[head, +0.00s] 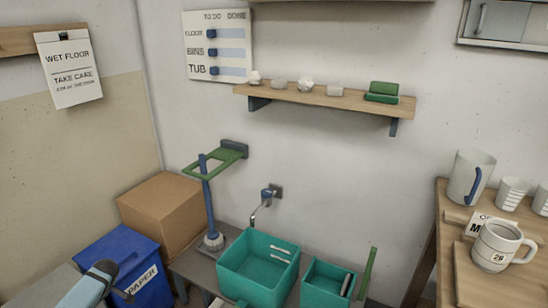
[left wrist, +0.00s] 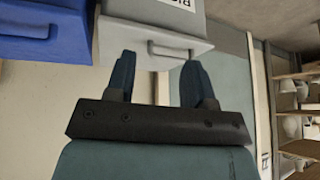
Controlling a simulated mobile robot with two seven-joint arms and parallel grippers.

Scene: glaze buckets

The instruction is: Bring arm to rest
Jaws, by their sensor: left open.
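My left arm (head: 88,284) comes into the head view at the bottom left, in front of the blue paper bin. In the left wrist view my left gripper (left wrist: 157,78) is open, with two dark blue fingers apart and nothing between them. Beyond the fingers are a grey bin (left wrist: 150,35) with a handle and part of a blue bin (left wrist: 45,22). My right gripper is in neither view.
A blue bin marked PAPER (head: 145,276) and a cardboard box (head: 163,214) stand at the left. Two teal tubs (head: 257,270) (head: 322,288) sit at the bottom middle. A wooden table (head: 445,245) with mugs is at the right. A shelf (head: 345,103) hangs on the wall.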

